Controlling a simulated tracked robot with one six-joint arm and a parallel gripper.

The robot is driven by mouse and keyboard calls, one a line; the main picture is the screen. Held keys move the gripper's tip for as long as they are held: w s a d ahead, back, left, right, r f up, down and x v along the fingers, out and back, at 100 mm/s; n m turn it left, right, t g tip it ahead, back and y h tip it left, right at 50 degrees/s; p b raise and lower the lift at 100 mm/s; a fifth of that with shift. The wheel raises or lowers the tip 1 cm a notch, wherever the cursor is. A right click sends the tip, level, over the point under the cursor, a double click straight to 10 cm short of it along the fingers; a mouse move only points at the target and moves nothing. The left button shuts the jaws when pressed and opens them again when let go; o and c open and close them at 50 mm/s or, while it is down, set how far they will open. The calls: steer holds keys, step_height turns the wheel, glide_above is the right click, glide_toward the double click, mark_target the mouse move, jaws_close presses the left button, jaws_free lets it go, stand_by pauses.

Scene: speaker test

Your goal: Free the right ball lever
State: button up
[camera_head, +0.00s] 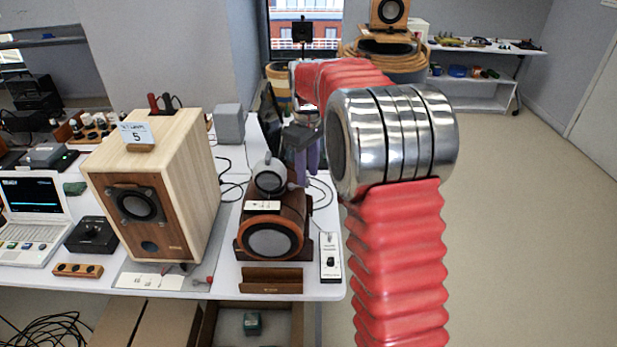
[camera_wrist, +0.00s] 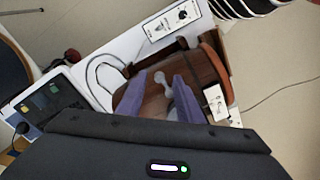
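The dark wooden speaker (camera_head: 259,221) stands on the white table, with a grey round tweeter (camera_head: 270,178) on top. It also shows in the wrist view (camera_wrist: 203,64). In the wrist view a pale lever with a ball end (camera_wrist: 160,78) lies against the wood, between the two purple fingers of my gripper (camera_wrist: 158,80). The fingers are apart, and I cannot tell whether either touches the lever. In the head view my gripper (camera_head: 308,160) is above and behind the speaker's right side; the lever cannot be made out there.
A large light wooden speaker (camera_head: 193,180) stands to the left. A white switch box (camera_head: 330,258) lies right of the dark speaker, and a wooden tray (camera_head: 271,281) lies in front. Cables run behind. Open floor (camera_head: 520,220) lies right of the table.

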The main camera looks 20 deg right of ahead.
steer(key=shift+f, duration=1.2)
steer(key=shift+c, duration=0.4)
jaws_close()
steer(key=shift+d, duration=0.2)
steer(key=shift+a, duration=0.15)
